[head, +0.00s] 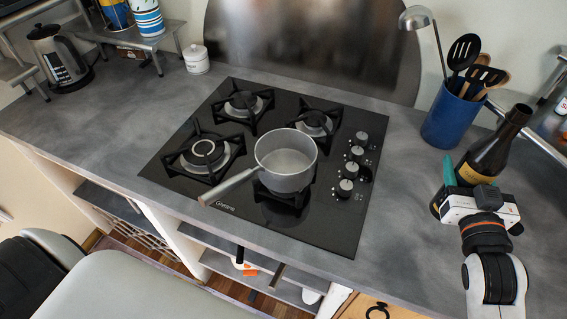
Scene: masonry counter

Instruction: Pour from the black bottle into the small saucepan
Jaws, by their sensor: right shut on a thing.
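The black bottle (497,143) is at the right of the counter in the head view, dark with a yellowish label, its open neck toward the top right. My right gripper (462,187) is shut on its lower part, with one teal finger showing on the left side. The gripper hides the bottle's base, so I cannot tell whether it touches the counter. The small saucepan (286,158) is grey, looks empty, and sits on the front right burner with its handle toward the lower left. My left gripper is not in view.
The black gas hob (235,204) has knobs along its right side. A blue utensil holder (452,118) with ladle and spatulas stands behind the bottle. A kettle (60,58), a white jar (196,59) and a small shelf are at the back left. Counter between hob and bottle is clear.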

